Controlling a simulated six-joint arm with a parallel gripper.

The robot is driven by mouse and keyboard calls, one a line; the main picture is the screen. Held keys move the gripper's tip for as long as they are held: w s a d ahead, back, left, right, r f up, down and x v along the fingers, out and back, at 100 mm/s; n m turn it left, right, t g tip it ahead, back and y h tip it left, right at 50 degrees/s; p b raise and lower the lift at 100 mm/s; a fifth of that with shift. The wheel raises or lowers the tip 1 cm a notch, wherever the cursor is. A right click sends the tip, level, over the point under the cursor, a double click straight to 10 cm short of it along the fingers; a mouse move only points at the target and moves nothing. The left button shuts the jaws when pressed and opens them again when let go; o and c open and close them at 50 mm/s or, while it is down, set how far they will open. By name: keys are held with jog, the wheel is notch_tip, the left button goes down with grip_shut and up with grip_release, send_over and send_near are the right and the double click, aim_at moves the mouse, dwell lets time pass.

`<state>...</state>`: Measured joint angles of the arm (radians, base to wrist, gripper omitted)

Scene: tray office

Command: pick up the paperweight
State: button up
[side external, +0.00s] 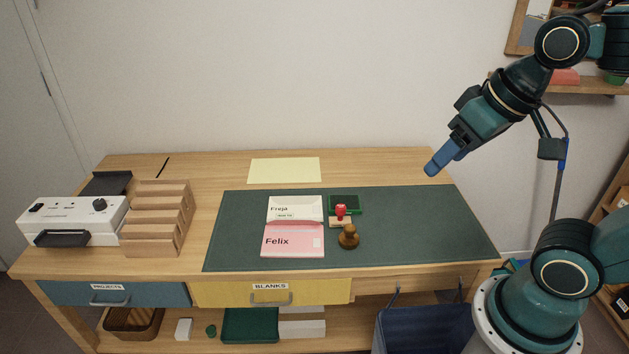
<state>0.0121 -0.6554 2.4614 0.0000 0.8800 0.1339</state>
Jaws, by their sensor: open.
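The paperweight appears to be the small brown-gold, knobbed object (348,236) standing on the green desk mat (420,225), right of the pink envelope. A stamp with a red knob (340,213) stands just behind it, close by. My gripper (432,169) is up in the air at the right, above the back right part of the mat and well away from the paperweight. Its blue fingers point down and to the left. They overlap in this view, so the gap between them is hard to see, and nothing shows held in them.
A pink envelope marked Felix (292,242) and a white one marked Freja (294,208) lie left of the paperweight. A green ink pad (345,201) lies behind the stamp. A wooden sorter (157,218) and white machine (75,221) stand left. The mat's right part is clear.

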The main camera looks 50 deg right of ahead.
jog(key=w+d+f+m+g, duration=0.1)
jog(key=w+f+m, duration=0.1)
jog(key=w+m, duration=0.45)
jog(key=m+g, duration=0.4)
jog(key=m, duration=1.1)
send_over(350, 227)
notch_tip(350, 227, down, 20)
jog(key=shift+d+f, duration=0.1)
jog(key=shift+f, duration=0.1)
jog(key=shift+f, duration=4.25)
jog(key=shift+f, duration=0.1)
jog(key=shift+f, duration=2.5)
jog(key=shift+c, duration=0.2)
